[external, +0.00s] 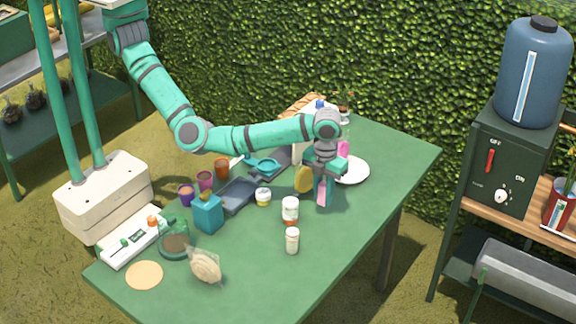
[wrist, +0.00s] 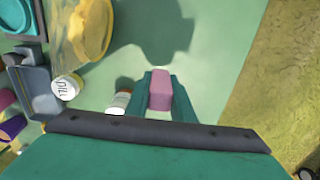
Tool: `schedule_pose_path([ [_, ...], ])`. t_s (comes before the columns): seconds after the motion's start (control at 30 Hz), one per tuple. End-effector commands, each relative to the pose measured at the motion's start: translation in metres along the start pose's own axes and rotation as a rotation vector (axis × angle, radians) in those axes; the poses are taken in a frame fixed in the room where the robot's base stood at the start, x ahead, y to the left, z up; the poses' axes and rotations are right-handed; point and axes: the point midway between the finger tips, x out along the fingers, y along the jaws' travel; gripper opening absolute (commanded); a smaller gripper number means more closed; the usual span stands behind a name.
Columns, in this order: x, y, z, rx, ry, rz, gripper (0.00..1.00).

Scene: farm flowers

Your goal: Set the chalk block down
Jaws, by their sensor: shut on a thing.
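The pink chalk block (wrist: 160,91) is between the two green fingers of my gripper (wrist: 162,96) in the wrist view. In the external view my gripper (external: 324,186) points down over the far right part of the green table, and the pink block (external: 321,195) shows low between its fingers. The gripper is shut on the block. I cannot tell whether the block's underside touches the table.
A white plate (external: 351,170) lies behind my gripper on the right. A yellow bag (external: 304,179) stands close on the left. A white jar (external: 290,210) and a small bottle (external: 292,240) stand nearer the front. The green table (external: 350,222) is clear to the front right.

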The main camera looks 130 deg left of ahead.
Motion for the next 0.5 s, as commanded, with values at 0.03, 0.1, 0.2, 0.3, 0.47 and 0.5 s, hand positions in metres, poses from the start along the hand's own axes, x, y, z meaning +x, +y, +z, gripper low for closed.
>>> schedule_pose_path([
  [0.03,0.004,-0.004,0.001,0.0,0.001,0.0,0.0],
  [0.1,0.009,-0.008,0.001,0.001,0.0,0.001,0.0],
  [0.2,0.012,-0.011,0.002,0.0,-0.001,0.0,0.0],
  [0.3,0.017,-0.015,0.001,0.001,0.0,0.0,0.0],
  [0.47,0.039,-0.015,0.001,0.002,0.002,0.001,0.0],
  [0.5,0.043,-0.015,0.001,0.001,0.001,-0.001,0.0],
])
